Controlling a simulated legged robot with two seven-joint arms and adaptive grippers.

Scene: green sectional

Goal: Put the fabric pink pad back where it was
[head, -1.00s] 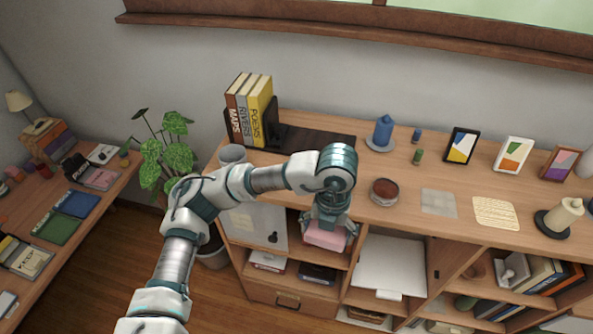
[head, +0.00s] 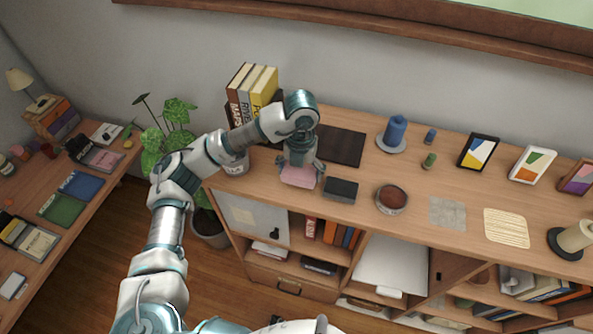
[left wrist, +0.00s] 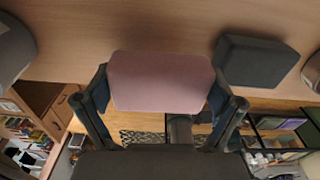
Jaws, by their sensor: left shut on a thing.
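The pink pad (head: 298,176) is in my left gripper (head: 300,168), over the front part of the wooden shelf top. In the left wrist view the pad (left wrist: 160,81) sits between the two fingers of my left gripper (left wrist: 161,98), which are shut on its sides. I cannot tell whether its underside touches the wood. A dark grey block (head: 341,190) lies just right of the pad; it also shows in the left wrist view (left wrist: 256,61). My right gripper is not in view.
A bowl of reddish-brown stuff (head: 391,198) and a blue candle on a saucer (head: 391,147) are farther right. The shelf's front edge is close.

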